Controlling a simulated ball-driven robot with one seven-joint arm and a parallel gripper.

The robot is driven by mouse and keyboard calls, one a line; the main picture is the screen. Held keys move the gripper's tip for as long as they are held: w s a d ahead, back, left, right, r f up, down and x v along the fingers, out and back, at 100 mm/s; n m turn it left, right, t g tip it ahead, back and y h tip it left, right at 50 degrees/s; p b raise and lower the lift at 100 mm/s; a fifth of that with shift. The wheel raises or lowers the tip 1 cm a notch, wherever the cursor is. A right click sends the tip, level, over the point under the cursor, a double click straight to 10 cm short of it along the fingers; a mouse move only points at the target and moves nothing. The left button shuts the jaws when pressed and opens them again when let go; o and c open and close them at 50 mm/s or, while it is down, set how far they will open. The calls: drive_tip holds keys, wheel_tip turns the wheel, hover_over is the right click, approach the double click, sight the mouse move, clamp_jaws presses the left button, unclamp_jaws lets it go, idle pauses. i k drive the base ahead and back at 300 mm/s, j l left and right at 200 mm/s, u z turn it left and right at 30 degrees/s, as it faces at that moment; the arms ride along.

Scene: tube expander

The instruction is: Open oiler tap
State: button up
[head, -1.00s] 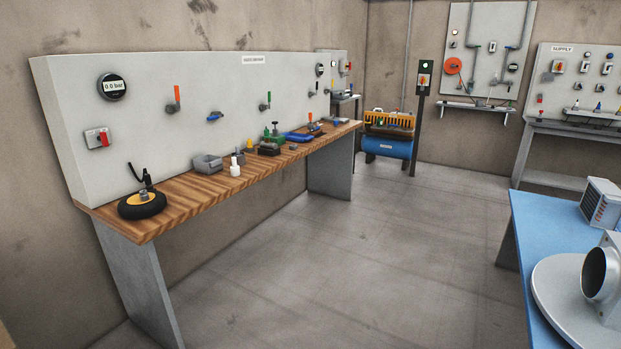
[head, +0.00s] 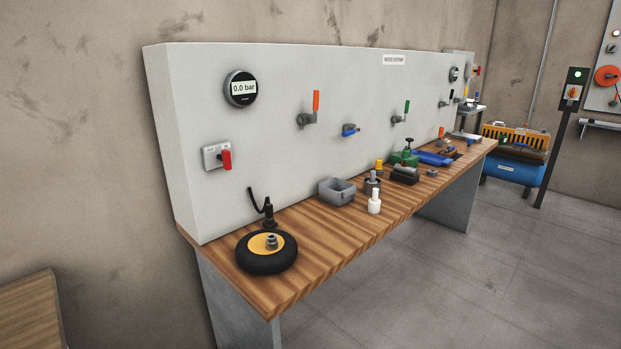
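Several small taps sit on the grey wall panel (head: 283,165) above the wooden workbench. One has an upright orange lever (head: 316,101), one a blue handle lying sideways (head: 349,130), one an upright green lever (head: 406,108). Farther along is one with a dark lever (head: 451,96). No label readable here says which is the oiler tap. My gripper is not in view.
A gauge (head: 240,88) reads 0.0 bar above a red-handled switch (head: 225,160). The wooden bench (head: 330,265) holds a wheel (head: 266,254), a grey box (head: 337,191) and a white bottle (head: 374,203). A blue compressor (head: 515,168) stands beyond. The floor (head: 480,280) right of the bench is clear.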

sight(408, 102)
drive_tip(key=i+z, duration=0.15)
drive_tip(key=i, duration=0.35)
drive_tip(key=i+j+z, duration=0.1)
drive_tip(key=i, duration=0.4)
drive_tip(key=i+j+z, duration=0.15)
drive_tip(key=i, duration=0.35)
drive_tip(key=i+j+z, duration=0.1)
drive_tip(key=i+j, duration=0.15)
drive_tip(key=i, duration=0.25)
drive_tip(key=i+j+z, duration=0.15)
drive_tip(key=i, duration=0.35)
drive_tip(key=j, duration=0.1)
